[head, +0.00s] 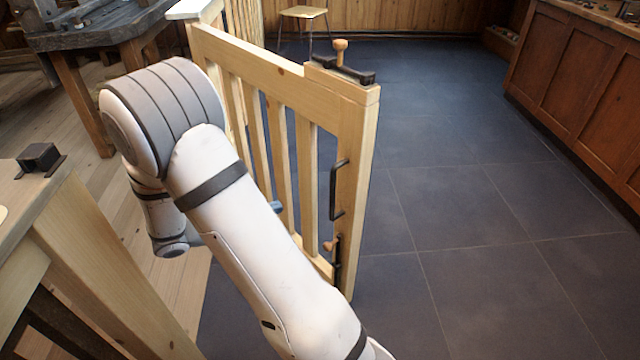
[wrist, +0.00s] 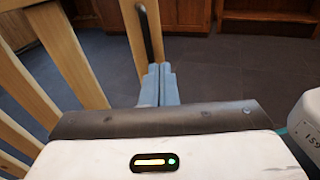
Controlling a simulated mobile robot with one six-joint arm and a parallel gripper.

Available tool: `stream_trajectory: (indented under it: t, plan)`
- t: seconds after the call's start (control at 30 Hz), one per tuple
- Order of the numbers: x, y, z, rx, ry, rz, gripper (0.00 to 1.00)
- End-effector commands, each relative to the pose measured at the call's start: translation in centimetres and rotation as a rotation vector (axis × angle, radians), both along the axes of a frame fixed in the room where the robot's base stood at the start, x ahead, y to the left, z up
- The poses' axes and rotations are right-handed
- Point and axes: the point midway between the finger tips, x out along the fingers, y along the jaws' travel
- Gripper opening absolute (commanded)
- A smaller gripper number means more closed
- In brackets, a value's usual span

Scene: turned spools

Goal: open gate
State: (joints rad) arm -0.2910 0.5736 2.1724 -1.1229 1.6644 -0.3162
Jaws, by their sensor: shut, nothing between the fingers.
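The pale wooden gate (head: 250,62) stands swung open, its free end well apart from the post (head: 85,240) at the left. Its end stile carries a black pull handle (head: 333,190), a top bolt with a wooden knob (head: 340,47) and a lower bolt (head: 330,246). My gripper (wrist: 158,78) is shut and empty, with blue fingers in front of the stile (wrist: 134,40), just below the handle (wrist: 146,34) in the wrist view. I cannot tell whether they touch it. In the head view my arm hides most of the gripper.
A black latch keeper (head: 40,158) sits on top of the left post. A workbench (head: 95,35) stands behind at the left, a stool (head: 303,13) at the back and wooden cabinets (head: 575,75) along the right. The dark tiled floor (head: 470,210) right of the gate is clear.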

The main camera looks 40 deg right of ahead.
Motion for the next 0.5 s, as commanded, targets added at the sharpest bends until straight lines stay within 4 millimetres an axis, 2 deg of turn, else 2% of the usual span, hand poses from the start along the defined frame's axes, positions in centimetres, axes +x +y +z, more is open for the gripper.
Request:
stream_trajectory:
  t: [0.1, 0.27, 0.5]
  plan:
    - [1.2, 0.3, -0.5, -0.054, 0.041, 0.048, 0.00]
    - [1.4, -0.6, -0.6, -0.071, 0.051, 0.060, 0.00]
    - [0.8, -5.2, -0.8, -0.068, 0.049, 0.054, 0.00]
